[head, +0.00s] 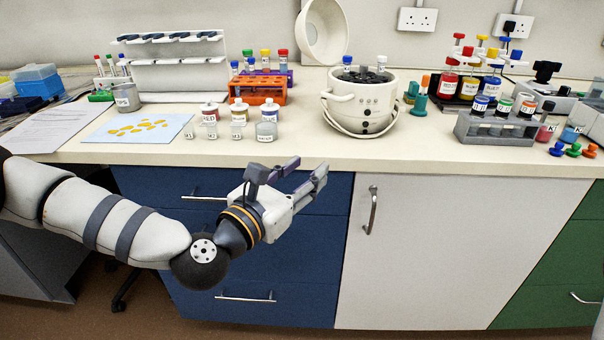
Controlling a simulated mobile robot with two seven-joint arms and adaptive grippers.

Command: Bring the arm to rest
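My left arm comes in from the left, in front of the bench, with the forearm bent at the dark elbow-like joint. My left gripper (306,174) is in front of the blue drawers, just below the front edge of the bench top. Its two fingers point up and to the right and stand apart, with nothing between them. It touches nothing that I can see. My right gripper does not show; only a small pale piece shows at the lower right edge.
The bench top (330,152) holds a white centrifuge (362,102) with its lid up, an orange tube rack (257,90), labelled bottles (210,115), a blue sheet with yellow pieces (112,128) and a grey rack (490,130). Drawer handles (245,298) stick out below. The bench's front strip is mostly clear.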

